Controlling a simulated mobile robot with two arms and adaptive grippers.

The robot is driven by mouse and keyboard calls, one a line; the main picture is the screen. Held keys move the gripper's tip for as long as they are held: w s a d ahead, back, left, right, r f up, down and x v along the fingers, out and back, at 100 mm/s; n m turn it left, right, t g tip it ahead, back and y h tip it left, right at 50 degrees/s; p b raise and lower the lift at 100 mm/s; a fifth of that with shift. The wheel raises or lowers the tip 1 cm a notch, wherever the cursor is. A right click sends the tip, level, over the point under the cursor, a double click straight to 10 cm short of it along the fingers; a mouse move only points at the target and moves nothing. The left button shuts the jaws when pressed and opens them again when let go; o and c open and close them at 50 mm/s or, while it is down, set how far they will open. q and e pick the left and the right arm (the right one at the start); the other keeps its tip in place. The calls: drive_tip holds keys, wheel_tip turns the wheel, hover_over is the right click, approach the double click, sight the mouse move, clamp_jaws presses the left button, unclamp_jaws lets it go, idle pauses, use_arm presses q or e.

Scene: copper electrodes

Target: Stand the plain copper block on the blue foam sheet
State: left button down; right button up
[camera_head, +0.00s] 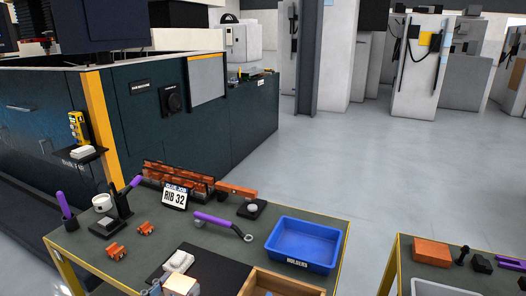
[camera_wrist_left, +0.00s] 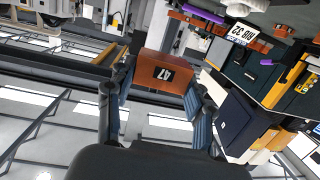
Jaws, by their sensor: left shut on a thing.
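My left gripper (camera_wrist_left: 160,105) is shut on a copper block (camera_wrist_left: 165,72) marked 47 on its visible face. The fingers press on both sides of it. In the head view, part of the gripper shows at the bottom edge beside a pale-topped block (camera_head: 182,284), which looks like the held one. Another copper-coloured block (camera_head: 432,252), with no mark visible, lies on the right-hand table. The blue foam sheet is not clearly seen; a sliver of blue (camera_head: 268,293) shows inside the wooden tray (camera_head: 258,273). My right gripper is not in view.
A blue HOLDERS bin (camera_head: 303,243) stands on the green table, right of a purple-handled tool (camera_head: 215,221). A gap separates the tables.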

use_arm(q)
drive_tip(key=n+y, duration=0.1)
drive_tip(key=f+n+y, duration=0.1)
drive_tip(key=shift+w+f+t+y, duration=0.3)
drive_tip(key=shift+w+y, duration=0.05)
drive_tip(key=shift+y, duration=0.05)
drive_tip(key=shift+d+f+n+y, duration=0.15)
drive_tip(key=shift+f+n+y, duration=0.45)
drive_tip(key=shift+y, duration=0.4)
drive_tip(key=shift+s+f, duration=0.15)
drive_tip(key=shift+s, duration=0.1)
drive_tip(key=s+f, duration=0.2)
drive_tip(key=s, duration=0.5)
drive_tip(key=shift+s+f, duration=0.15)
drive_tip(key=shift+f, duration=0.05)
